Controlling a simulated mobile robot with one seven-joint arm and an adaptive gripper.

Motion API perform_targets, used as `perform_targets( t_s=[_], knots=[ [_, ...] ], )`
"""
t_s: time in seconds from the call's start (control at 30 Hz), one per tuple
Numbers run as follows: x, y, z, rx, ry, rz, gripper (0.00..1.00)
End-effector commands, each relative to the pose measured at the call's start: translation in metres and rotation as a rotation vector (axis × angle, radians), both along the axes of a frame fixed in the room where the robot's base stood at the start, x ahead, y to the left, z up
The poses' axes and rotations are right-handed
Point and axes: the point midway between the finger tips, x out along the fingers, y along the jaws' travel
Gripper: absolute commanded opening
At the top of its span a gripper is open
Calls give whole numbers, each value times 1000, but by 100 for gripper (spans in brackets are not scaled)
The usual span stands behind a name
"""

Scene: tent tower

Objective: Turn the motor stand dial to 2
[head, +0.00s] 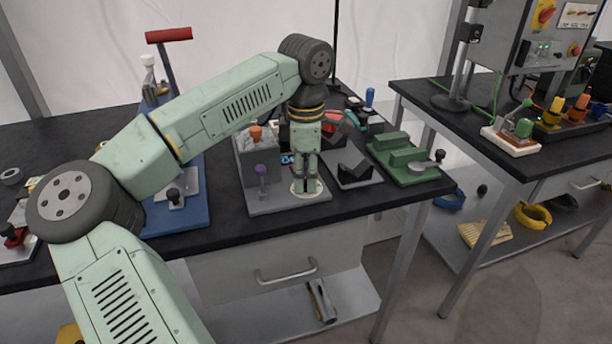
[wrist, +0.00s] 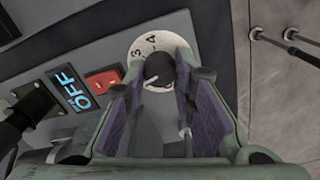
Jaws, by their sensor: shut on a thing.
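The motor stand (head: 262,206) is a grey base on the dark bench, with a grey block at its back left. Its dial (head: 297,193) is a cream disc at the front right corner. In the wrist view the dial (wrist: 146,45) shows a 3 and a 4 on its left side; its other marks are hidden or unreadable. The black knob (wrist: 158,68) has a white pointer line toward the lower left. My gripper (head: 306,188) points down over the dial and is shut on the knob. Its fingers (wrist: 170,76) sit on both sides of the knob.
An OFF label (wrist: 70,88) and a red switch (wrist: 104,82) lie left of the dial. A grey block fixture (head: 352,168) and a green vise (head: 405,160) are to the right. A blue press (head: 190,208) is left.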

Motion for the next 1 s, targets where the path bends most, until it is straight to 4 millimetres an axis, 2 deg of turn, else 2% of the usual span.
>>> perform_targets(
  t_s=[0.4, 1.0],
  knots=[
    [0, 0, 0, -1, 0, -221, 0],
    [0, 0, 0, -1, 0, -264, 0]
  ],
)
